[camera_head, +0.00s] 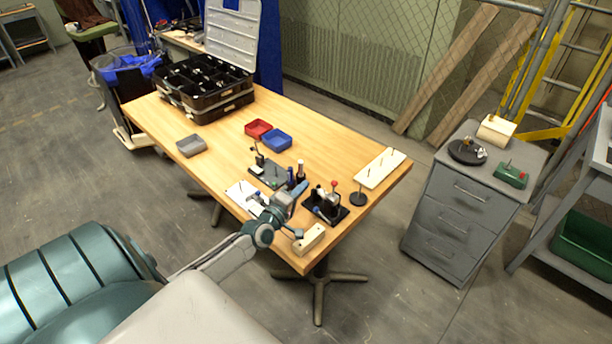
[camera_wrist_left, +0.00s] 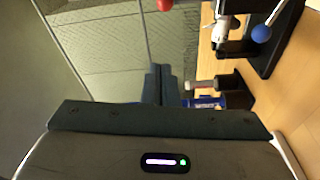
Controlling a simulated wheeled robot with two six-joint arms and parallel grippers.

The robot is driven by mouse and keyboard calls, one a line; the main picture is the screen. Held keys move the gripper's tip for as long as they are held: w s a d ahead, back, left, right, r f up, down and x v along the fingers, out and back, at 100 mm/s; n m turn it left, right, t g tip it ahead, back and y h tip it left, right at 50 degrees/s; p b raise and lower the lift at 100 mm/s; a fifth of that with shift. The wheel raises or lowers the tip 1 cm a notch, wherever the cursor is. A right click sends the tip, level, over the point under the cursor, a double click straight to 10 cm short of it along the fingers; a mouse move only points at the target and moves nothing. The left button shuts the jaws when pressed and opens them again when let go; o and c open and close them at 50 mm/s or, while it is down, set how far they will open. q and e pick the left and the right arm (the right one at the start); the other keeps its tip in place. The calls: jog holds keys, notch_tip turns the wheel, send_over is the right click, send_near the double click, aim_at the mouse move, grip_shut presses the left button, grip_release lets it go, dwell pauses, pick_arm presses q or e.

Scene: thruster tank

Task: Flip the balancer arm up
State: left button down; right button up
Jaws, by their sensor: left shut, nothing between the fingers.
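My left gripper (camera_head: 302,187) reaches over the near right part of the table, its fingers together and empty. Its shut fingers (camera_wrist_left: 160,84) also show in the left wrist view. Just right of it stands a black-based device (camera_head: 327,204) with a red knob (camera_head: 334,183). The wrist view shows a black device (camera_wrist_left: 268,40) with a blue ball (camera_wrist_left: 261,33), and a red ball (camera_wrist_left: 165,4) at the top edge. Which part is the balancer arm I cannot tell for sure. My right gripper is not in view.
Dark bottles (camera_head: 300,172) stand close behind the gripper, near a small fixture on a grey-green plate (camera_head: 270,177). A pale block (camera_head: 309,239) lies at the table's near edge. Red (camera_head: 258,129) and blue (camera_head: 277,140) trays sit further back.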

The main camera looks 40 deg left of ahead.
pick_arm(q)
jog(key=w+b, duration=0.3)
jog(key=w, duration=0.5)
jog(key=d, duration=0.1)
jog(key=d+p, duration=0.1)
jog(key=s+d+p, duration=0.1)
jog(key=shift+d+f, duration=0.2)
jog(key=shift+f, duration=0.05)
